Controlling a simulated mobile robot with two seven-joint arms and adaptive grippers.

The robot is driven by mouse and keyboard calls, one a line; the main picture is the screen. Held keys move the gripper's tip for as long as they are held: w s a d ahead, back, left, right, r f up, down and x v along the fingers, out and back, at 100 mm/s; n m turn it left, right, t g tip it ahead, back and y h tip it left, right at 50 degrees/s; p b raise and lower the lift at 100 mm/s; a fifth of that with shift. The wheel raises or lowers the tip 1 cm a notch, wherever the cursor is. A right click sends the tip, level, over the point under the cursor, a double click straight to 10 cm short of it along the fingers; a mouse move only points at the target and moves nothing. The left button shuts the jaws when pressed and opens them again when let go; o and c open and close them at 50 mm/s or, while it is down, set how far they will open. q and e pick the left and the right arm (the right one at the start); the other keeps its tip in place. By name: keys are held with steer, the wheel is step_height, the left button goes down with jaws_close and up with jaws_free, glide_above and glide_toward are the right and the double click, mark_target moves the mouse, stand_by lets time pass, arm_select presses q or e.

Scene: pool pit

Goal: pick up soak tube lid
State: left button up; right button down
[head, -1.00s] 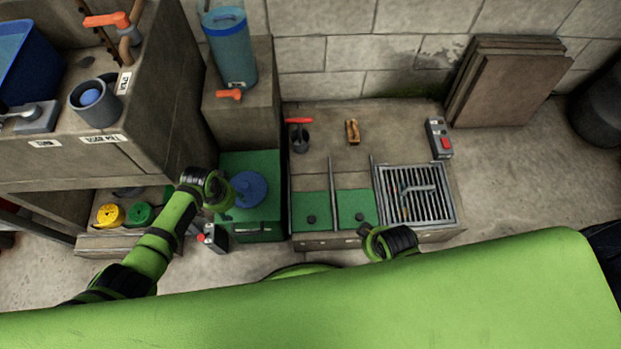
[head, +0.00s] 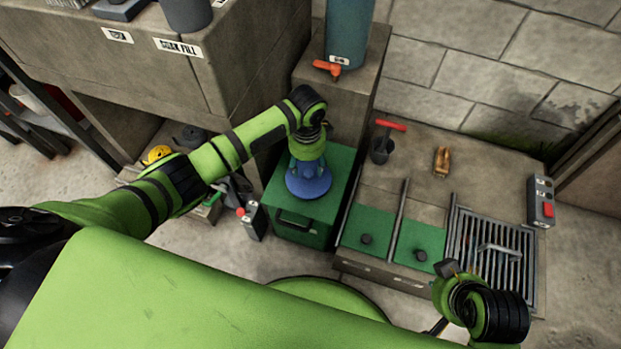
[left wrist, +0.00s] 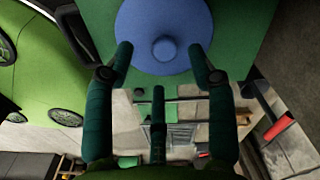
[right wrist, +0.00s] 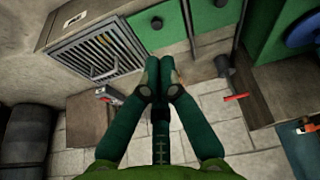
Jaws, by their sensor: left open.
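The soak tube lid is a blue round disc with a small raised knob (left wrist: 164,48), lying on top of the green box (head: 345,165). In the head view the lid (head: 309,188) shows below my left gripper (head: 308,170), which partly hides it. In the left wrist view my left gripper (left wrist: 162,52) is open, with one finger on each side of the knob. I cannot tell whether the fingers touch the disc. My right gripper (right wrist: 160,64) looks shut and empty, its fingertips together, near the metal grate (right wrist: 98,52).
A teal cylinder with an orange tap (head: 328,68) stands on a block behind the box. A concrete counter (head: 220,50) rises at the left.

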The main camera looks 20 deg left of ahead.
mark_target(309, 172)
arm_select(q)
steer(key=shift+w+d+f+b, duration=0.1)
steer(key=shift+w+f+b, duration=0.1)
steer(key=shift+f+b, duration=0.8)
step_height(309, 172, down, 3)
steer(key=shift+r+b, duration=0.1)
steer(key=shift+b, duration=0.25)
jaws_close()
arm_select(e)
steer(key=w+a+r+t+y, duration=0.1)
steer(key=w+a+r+t, duration=0.2)
steer(key=w+r+t, duration=0.1)
steer(key=w+a+r+n+t+y, duration=0.1)
steer(key=w+a+r+t, duration=0.2)
steer(key=w+r+t, duration=0.2)
steer(key=w+r, duration=0.1)
steer(key=w, duration=0.2)
steer(key=shift+w+r+y, duration=0.2)
steer(key=shift+w+y, duration=0.2)
